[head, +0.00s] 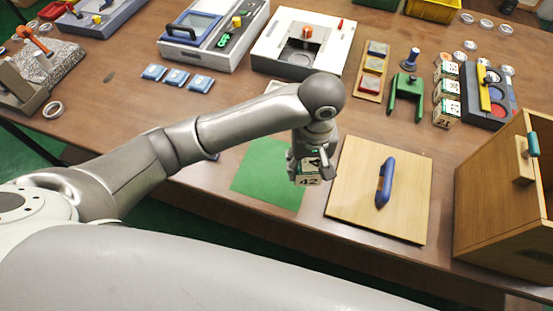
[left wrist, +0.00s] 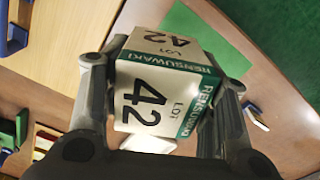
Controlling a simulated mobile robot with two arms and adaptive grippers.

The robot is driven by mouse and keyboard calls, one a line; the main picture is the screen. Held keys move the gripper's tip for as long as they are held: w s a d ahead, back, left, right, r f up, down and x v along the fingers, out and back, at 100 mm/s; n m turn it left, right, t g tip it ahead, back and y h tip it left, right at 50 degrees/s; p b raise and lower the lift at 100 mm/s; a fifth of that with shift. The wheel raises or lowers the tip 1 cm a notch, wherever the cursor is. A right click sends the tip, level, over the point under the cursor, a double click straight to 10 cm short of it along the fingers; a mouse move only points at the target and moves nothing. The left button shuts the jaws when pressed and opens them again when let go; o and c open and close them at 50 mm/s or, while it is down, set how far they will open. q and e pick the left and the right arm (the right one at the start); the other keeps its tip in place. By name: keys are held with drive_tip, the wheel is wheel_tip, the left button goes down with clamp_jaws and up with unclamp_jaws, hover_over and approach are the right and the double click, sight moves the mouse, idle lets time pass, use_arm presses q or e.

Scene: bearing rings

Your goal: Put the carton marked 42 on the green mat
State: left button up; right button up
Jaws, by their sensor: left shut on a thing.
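The carton marked 42 (head: 308,181) is a small white and green box. My left gripper (head: 306,163) is shut on it, above the right edge of the green mat (head: 265,176). In the left wrist view the carton (left wrist: 150,105) sits between both fingers of the left gripper (left wrist: 160,95), with 42 and LOT readable on two faces. The green mat also shows behind it in that view (left wrist: 200,33). How high the carton is above the mat is hard to tell. My right gripper does not show.
A wooden board with a blue handle (head: 350,205) lies just right of the mat. A wooden box (head: 495,220) stands at the far right. Several other cartons (head: 446,88) stand behind, near a green bracket (head: 405,97). Blue tiles (head: 176,77) lie behind the mat to the left.

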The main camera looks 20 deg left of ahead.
use_arm(q)
drive_tip(key=w+a+f, duration=0.1)
drive_tip(key=a+f, duration=0.1)
drive_tip(key=w+a+f+p, duration=0.1)
drive_tip(key=w+a+f, duration=0.1)
drive_tip(key=a, duration=0.1)
drive_tip(key=w+a+f, duration=0.1)
drive_tip(key=a+f, duration=0.1)
drive_tip(key=a, duration=0.1)
drive_tip(key=shift+w+a+f, duration=0.15)
drive_tip(key=shift+w+f, duration=0.05)
drive_tip(key=shift+f, duration=0.05)
drive_tip(key=shift+w+a+f, duration=0.15)
drive_tip(key=shift+a+f, duration=0.1)
drive_tip(key=shift+f, duration=0.15)
drive_tip(key=f, duration=0.1)
drive_tip(key=f+p, duration=0.1)
drive_tip(key=f, duration=0.1)
drive_tip(key=shift+w+a, duration=0.15)
drive_tip(key=shift+a, duration=0.15)
drive_tip(key=shift+f, duration=0.45)
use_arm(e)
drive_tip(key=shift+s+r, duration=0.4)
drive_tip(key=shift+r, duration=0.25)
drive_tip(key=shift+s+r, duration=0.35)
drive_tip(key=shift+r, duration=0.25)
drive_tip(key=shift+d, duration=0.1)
use_arm(q)
drive_tip(key=o, duration=1.5)
drive_tip(key=shift+f, duration=0.15)
